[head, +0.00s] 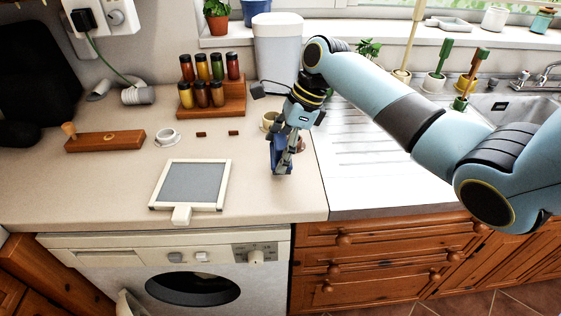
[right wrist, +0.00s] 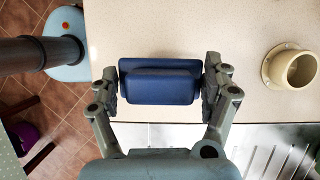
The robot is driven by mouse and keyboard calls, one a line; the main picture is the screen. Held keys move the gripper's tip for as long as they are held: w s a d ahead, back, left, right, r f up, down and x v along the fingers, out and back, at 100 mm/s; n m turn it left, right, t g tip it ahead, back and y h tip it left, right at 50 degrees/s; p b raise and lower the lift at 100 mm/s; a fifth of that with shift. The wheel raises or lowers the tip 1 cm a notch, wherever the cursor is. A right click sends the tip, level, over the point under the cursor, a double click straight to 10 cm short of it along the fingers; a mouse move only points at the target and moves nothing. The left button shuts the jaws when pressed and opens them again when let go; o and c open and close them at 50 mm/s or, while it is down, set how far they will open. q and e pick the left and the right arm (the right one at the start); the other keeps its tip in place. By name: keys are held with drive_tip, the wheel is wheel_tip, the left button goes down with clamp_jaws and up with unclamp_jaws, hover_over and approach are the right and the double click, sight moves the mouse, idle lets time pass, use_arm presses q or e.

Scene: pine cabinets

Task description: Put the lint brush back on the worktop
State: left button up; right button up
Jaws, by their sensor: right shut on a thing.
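My right gripper (head: 283,165) is shut on a dark blue blocky thing, which I take for the lint brush (head: 277,158). In the right wrist view the lint brush (right wrist: 160,82) sits between both fingers of the right gripper (right wrist: 162,84), a narrower block in front of a wider one. The gripper points down over the beige worktop (head: 110,190), near its right end beside the sink drainer. I cannot tell whether the brush touches the worktop. Part of the brush is hidden by the fingers. My left gripper is not in view.
A white-framed grey panel (head: 190,185) lies left of the gripper. The white drainer (head: 370,165) lies right. The worktop between panel and gripper is clear.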

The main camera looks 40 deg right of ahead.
wheel_tip(320, 180, down, 4)
drive_tip(key=shift+a+r, duration=0.1)
drive_tip(key=shift+r, duration=0.15)
drive_tip(key=shift+f, duration=0.1)
drive_tip(key=o, duration=1.6)
drive_tip(key=shift+f, duration=0.1)
drive_tip(key=v, duration=1.2)
